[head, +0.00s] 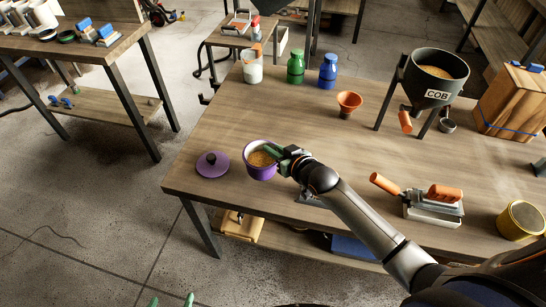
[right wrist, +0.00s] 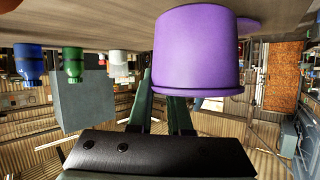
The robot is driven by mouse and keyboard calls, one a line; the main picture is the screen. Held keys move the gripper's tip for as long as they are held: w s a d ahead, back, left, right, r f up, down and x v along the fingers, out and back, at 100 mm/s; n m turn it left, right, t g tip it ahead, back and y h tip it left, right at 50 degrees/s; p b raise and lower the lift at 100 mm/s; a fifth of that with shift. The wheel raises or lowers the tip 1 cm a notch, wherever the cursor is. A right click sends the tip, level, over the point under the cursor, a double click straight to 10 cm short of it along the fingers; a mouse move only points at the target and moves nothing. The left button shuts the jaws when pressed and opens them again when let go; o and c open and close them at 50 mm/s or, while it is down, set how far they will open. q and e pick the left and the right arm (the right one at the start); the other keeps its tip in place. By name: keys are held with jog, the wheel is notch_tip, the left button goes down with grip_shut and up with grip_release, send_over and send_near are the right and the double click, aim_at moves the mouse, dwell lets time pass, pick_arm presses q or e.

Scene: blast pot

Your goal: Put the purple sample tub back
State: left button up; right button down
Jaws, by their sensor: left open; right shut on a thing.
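The purple sample tub (head: 262,173) is upright and open near the table's left front edge, with brown grains inside. My right gripper (head: 284,157) is shut on its right side. In the right wrist view the tub (right wrist: 200,50) fills the upper middle, with the green fingers (right wrist: 163,105) at it; that view is upside down. I cannot tell whether the tub touches the table. A purple lid (head: 212,163) with a dark knob lies on the table just left of the tub. My left gripper (head: 172,299) is open and empty at the bottom edge, low before the table; only its green fingertips show.
On the table (head: 215,125) stand a white container (head: 252,70), green bottle (head: 296,68), blue bottle (head: 328,72), orange funnel (head: 348,103), COB hopper (head: 432,80), wooden box (head: 510,105), orange-handled tool (head: 435,207) and yellow tin (head: 520,220). The table's middle is clear.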

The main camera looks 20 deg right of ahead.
aim_at(273, 161)
notch_tip(273, 161, down, 3)
jog(key=shift+w+a+f+b, duration=0.1)
jog(key=shift+w+b, duration=0.05)
jog(key=shift+b, duration=0.15)
jog(key=c, duration=1.3)
grip_release()
jog(key=shift+f, duration=0.15)
jog(key=o, duration=0.5)
jog(key=p+v, duration=0.2)
jog(key=v, duration=1)
